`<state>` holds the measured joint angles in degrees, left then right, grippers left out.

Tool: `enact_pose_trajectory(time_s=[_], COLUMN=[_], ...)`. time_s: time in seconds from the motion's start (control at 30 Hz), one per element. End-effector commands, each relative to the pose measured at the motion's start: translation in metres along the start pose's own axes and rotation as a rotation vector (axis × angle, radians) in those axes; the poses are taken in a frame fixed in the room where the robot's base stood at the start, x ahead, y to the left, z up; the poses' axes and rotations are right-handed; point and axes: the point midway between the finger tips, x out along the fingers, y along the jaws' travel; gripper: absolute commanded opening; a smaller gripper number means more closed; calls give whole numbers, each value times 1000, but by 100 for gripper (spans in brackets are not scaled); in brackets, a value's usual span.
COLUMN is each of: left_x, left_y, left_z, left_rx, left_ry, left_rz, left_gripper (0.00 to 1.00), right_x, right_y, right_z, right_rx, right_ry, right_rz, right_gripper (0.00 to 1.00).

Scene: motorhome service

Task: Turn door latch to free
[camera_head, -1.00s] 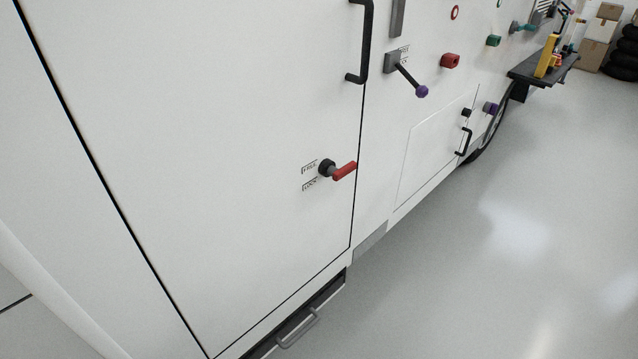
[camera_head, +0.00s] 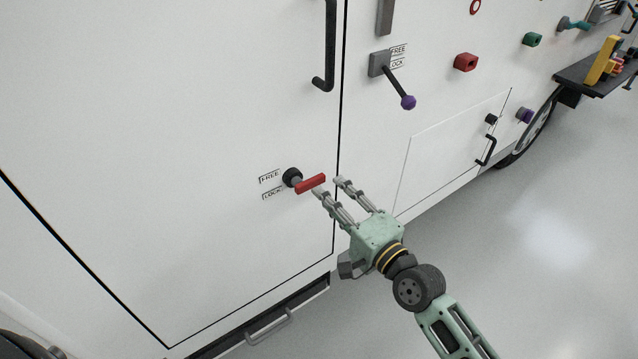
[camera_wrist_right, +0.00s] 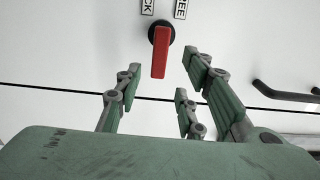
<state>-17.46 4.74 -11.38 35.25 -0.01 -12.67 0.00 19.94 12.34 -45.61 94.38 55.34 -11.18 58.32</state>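The door latch (camera_head: 311,184) is a red bar handle on a black round hub, on the white door (camera_head: 180,130). Labels FREE (camera_head: 270,177) and LOCK (camera_head: 273,194) sit left of the hub. The red handle points away from the labels, toward the door's right edge. My right gripper (camera_head: 331,187) is open just off the handle's free end, its fingers pointing at the latch. In the right wrist view the handle (camera_wrist_right: 160,52) lies ahead of the spread fingers (camera_wrist_right: 160,85), with nothing between them. My left gripper is not in view.
A black door grab handle (camera_head: 329,45) is above the latch. To the right are a lever with a purple knob (camera_head: 408,102), a red knob (camera_head: 466,62) and a hatch handle (camera_head: 487,151). A step (camera_head: 268,325) juts out below the door. Open floor lies at right.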

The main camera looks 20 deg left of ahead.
Motion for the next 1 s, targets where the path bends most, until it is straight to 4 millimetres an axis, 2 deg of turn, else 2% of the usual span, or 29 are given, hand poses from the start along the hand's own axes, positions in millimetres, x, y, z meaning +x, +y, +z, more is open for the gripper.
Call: enact_pose_trajectory(time_s=[0.1,0.3,0.5,0.73,1.0], left_x=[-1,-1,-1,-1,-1], left_y=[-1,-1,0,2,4], left_z=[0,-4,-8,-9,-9], left_rx=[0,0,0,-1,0], left_ry=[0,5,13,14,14], left_rz=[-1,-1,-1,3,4], left_gripper=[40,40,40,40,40], right_x=[21,46,56,56,56], right_y=[-2,0,0,0,0], right_z=[-1,-1,-1,-1,-1], right_rx=[-2,-3,-3,-4,-4], right_ry=[1,2,2,2,3], right_rz=[-2,-1,0,0,1], right_gripper=[36,36,36,36,13])
